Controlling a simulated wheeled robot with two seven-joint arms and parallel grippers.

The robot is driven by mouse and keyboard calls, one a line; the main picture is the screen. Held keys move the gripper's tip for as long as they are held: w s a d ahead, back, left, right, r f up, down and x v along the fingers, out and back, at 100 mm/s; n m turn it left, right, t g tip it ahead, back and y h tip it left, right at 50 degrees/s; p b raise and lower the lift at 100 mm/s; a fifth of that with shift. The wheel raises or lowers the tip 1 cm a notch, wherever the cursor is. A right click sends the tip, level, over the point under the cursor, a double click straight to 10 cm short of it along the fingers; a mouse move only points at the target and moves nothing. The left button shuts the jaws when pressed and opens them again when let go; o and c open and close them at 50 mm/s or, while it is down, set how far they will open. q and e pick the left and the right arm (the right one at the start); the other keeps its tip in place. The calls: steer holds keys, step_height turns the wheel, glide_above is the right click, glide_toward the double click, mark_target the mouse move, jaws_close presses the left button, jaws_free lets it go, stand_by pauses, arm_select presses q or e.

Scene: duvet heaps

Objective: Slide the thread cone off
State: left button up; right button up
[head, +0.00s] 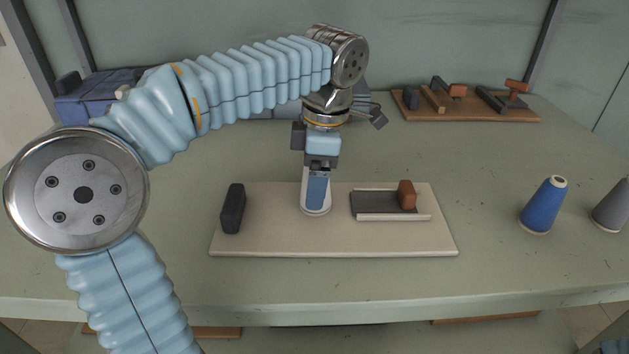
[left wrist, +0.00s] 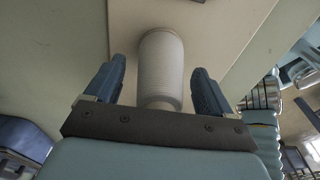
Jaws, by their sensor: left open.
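A white thread cone (head: 316,211) stands upright on a beige board (head: 270,243) at the middle of the table. My left gripper (head: 317,196) points down over it from above, and its blue finger hides much of the cone in the head view. In the left wrist view the pale cone (left wrist: 161,70) stands between the two blue fingers of the left gripper (left wrist: 159,68). The fingers are open, one on each side, with a visible gap to the cone. My right gripper is not in view.
On the board, a dark block (head: 232,208) stands left of the cone, and a dark tray (head: 380,203) with a brown block (head: 407,194) lies right. A blue cone (head: 544,205) and a grey cone (head: 611,207) stand further right. A brown board (head: 470,110) with parts lies behind.

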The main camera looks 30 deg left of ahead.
arm_select(q)
steer(key=shift+f, duration=0.2)
steer(key=shift+c, duration=0.3)
steer(key=c, duration=1.1)
step_height(320, 180, up, 3)
steer(key=p, duration=0.3)
steer(key=shift+r, duration=0.1)
steer(key=shift+c, duration=0.2)
steer(key=shift+r, duration=2.45)
